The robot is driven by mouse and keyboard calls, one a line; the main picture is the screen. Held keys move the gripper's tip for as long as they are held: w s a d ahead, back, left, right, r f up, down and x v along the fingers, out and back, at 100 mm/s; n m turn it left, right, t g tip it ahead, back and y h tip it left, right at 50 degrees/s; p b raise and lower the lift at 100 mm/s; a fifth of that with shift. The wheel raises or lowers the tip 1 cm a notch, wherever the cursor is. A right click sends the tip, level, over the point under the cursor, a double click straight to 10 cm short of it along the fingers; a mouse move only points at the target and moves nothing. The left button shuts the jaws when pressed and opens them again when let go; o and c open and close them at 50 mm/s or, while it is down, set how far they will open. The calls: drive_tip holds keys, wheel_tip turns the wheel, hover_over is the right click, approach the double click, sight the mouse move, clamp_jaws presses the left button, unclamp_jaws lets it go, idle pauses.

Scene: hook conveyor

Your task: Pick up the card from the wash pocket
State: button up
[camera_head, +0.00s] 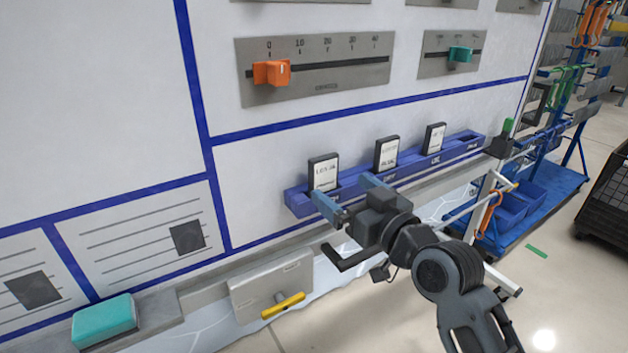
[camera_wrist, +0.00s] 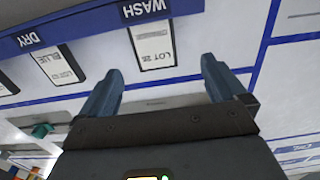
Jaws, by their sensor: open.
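The wash pocket card (camera_head: 323,170) is white with a dark frame and stands upright in the leftmost pocket of the blue rack (camera_head: 462,148). In the wrist view this card (camera_wrist: 153,45) reads "LOT" and stands at the pocket labelled WASH (camera_wrist: 145,9); the picture is upside down. My gripper (camera_head: 344,187) is open in front of the rack's left part. In the wrist view the card appears between the two blue fingers of my gripper (camera_wrist: 161,68), with gaps on both sides. I see no contact. The gripper hides the wash label in the head view.
The DRY pocket's card (camera_head: 387,153) and another card (camera_head: 434,137) stand to the right in the same rack. Above is a slider panel with an orange knob (camera_head: 271,73). Below are a grey plate with a yellow handle (camera_head: 283,305) and a teal block (camera_head: 105,320).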

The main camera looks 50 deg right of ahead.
sight(326, 170)
drive_tip(key=x, duration=0.6)
drive_tip(key=p+x, duration=0.1)
drive_tip(key=x, duration=0.2)
drive_tip(key=shift+s+d+r, duration=0.15)
drive_tip(key=shift+d+r, duration=0.2)
drive_tip(key=c, duration=1.1)
